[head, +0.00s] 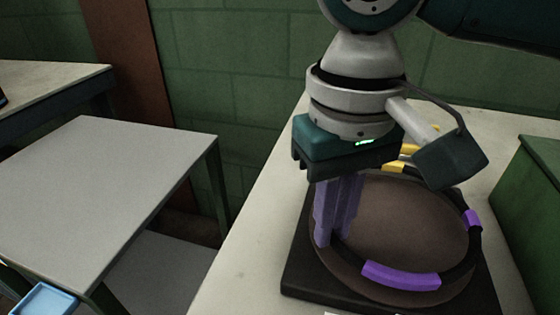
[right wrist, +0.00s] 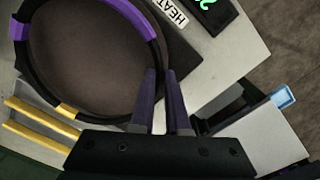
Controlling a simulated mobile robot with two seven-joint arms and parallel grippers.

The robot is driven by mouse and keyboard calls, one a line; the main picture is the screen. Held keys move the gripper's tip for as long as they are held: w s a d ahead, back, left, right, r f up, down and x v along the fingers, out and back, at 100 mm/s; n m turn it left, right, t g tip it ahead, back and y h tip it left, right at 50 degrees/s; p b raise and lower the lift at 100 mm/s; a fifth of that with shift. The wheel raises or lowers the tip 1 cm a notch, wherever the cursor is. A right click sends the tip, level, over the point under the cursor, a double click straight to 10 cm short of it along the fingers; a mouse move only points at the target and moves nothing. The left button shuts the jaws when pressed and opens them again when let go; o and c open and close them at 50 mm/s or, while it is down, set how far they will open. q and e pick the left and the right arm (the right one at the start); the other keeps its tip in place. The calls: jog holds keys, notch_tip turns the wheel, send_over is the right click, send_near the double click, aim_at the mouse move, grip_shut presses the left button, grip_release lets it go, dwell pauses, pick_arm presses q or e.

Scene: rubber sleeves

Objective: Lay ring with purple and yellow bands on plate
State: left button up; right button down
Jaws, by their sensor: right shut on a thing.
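The ring (head: 400,276) is black with purple and yellow bands. It lies over the round brown plate (head: 390,235), roughly following its rim; I cannot tell whether it touches the plate all round. The plate sits on a flat black base (head: 305,280). My right gripper (head: 325,240), with purple fingers, points down at the plate's left edge and is shut on the ring's side. In the right wrist view the ring (right wrist: 150,30) runs to the fingertips (right wrist: 160,75), over the brown plate (right wrist: 90,60). My left gripper is not in view.
Yellow bars (right wrist: 40,122) lie beside the base, behind the plate. A green box (head: 535,185) stands close on the right. A "HEAT" label (right wrist: 168,12) is near the base. A grey side table (head: 110,190) and a light blue tray (head: 45,298) are at left. The worktop left of the base is clear.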

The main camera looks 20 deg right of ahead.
jog(key=shift+f, duration=0.8)
jog(key=c, duration=0.9)
grip_release()
